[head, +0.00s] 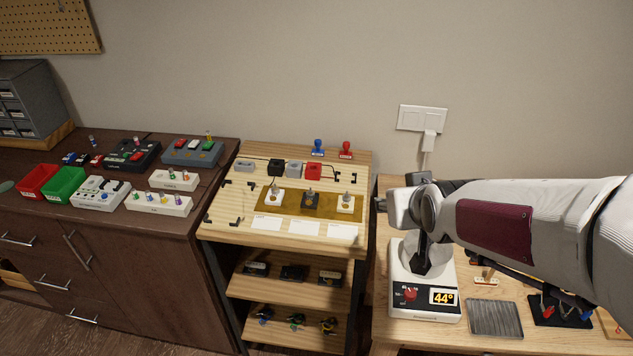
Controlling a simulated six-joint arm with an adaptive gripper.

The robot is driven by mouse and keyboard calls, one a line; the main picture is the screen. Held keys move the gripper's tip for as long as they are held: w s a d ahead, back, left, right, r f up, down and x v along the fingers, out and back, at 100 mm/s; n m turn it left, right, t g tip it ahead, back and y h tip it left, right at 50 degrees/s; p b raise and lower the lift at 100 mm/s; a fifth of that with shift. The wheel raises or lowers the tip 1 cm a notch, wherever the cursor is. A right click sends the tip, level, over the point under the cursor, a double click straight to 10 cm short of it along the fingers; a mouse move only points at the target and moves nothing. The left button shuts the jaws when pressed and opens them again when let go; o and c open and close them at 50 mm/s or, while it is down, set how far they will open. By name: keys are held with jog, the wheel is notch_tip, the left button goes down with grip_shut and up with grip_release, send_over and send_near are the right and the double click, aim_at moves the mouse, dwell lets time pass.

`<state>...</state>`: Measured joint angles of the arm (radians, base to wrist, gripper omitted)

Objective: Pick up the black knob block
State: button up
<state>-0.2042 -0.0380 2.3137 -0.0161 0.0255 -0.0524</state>
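On the wooden workbench, a black block (276,169) stands in a back row between a light grey block (244,166) and another grey block (294,169), with a red block (313,171) at the row's right end. A second black block with an upright metal post (310,199) sits on the mustard mat (331,193) between two white blocks with posts. I cannot tell which black one is the knob block. My gripper (424,266) is dark and hangs low over the white device at the right, well right of both black blocks. Its fingers are too unclear to read.
The white device (437,308) shows 44° and has a red knob. White cards (304,228) lie in front of the mat. Red and blue stamps (318,147) stand at the back. A dark cabinet (150,260) with bins is at the left. A ridged metal plate (495,318) lies at the right.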

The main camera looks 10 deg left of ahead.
jog(key=w+a+f+n+t+y, duration=0.2)
jog(key=w+a+f, duration=0.5)
jog(key=w+a, duration=0.2)
jog(key=n+t+y, duration=0.1)
jog(key=y, duration=0.1)
send_near(311, 192)
jog(key=shift+w+a+f, duration=0.1)
jog(key=shift+w+a, duration=0.3)
jog(key=shift+w, duration=0.05)
jog(key=shift+x, duration=1.3)
jog(key=shift+w+f, duration=0.1)
jog(key=shift+x, duration=2.5)
jog(key=shift+d, duration=0.1)
grip_shut()
